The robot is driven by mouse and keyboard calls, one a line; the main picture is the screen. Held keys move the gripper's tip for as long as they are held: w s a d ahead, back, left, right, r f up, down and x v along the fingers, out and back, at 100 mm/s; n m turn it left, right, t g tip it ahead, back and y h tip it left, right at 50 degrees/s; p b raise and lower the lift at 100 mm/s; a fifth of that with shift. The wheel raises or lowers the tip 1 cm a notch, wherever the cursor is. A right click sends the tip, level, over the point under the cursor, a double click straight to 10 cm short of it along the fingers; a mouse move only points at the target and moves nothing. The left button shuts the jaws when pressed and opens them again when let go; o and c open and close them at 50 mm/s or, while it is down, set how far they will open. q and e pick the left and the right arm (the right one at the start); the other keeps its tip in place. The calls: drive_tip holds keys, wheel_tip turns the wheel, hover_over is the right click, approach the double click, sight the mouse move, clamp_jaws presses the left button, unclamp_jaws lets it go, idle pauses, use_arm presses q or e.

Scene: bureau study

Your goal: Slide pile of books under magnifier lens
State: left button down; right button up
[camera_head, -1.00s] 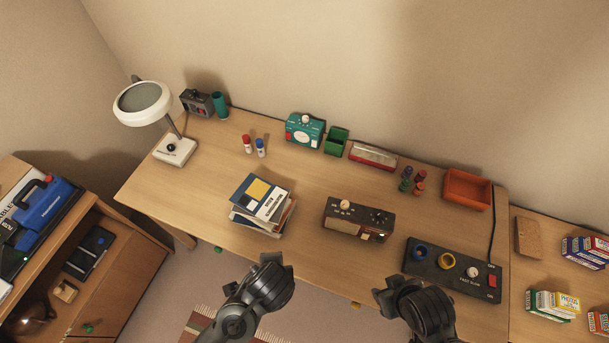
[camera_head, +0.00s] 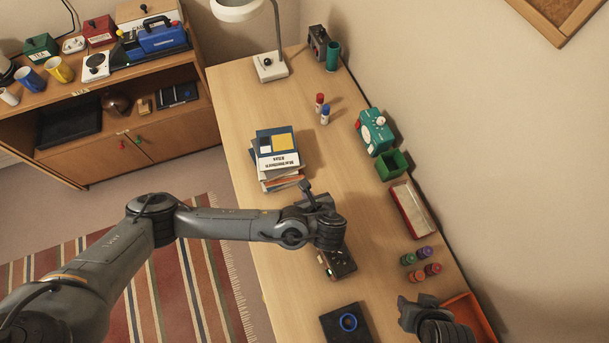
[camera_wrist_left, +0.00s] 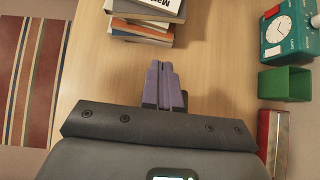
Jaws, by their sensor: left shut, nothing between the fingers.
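The pile of books (camera_head: 278,147) lies on the desk, with a blue, white and yellow book on top. Its near side also shows at the top of the left wrist view (camera_wrist_left: 148,10). The magnifier (camera_head: 270,67) stands beyond the pile; its round lens head is cut by the top edge. My left gripper (camera_head: 307,188) is shut and empty, just on the near side of the pile and apart from it. Its closed purple fingers (camera_wrist_left: 165,78) point towards the books in the wrist view. My right gripper (camera_head: 408,305) is at the lower right; its jaws are unclear.
A dark radio-like box (camera_head: 342,263) is partly hidden under my left gripper. Red and blue markers (camera_head: 322,108), a teal device (camera_head: 375,131) and a green bin (camera_head: 392,165) stand along the wall side. Bare desk lies between pile and magnifier base.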

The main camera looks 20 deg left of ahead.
sight(293, 170)
use_arm(q)
drive_tip(key=x, duration=0.4)
drive_tip(key=a+r+p+x, duration=0.1)
drive_tip(key=x, duration=0.2)
drive_tip(key=w+p+x, duration=0.1)
drive_tip(key=x, duration=0.3)
drive_tip(key=shift+w+a+r, duration=0.1)
drive_tip(key=shift+w+a, duration=0.05)
drive_tip(key=shift+a, duration=0.25)
drive_tip(key=shift+w+a, duration=0.3)
drive_tip(key=shift+w, duration=0.1)
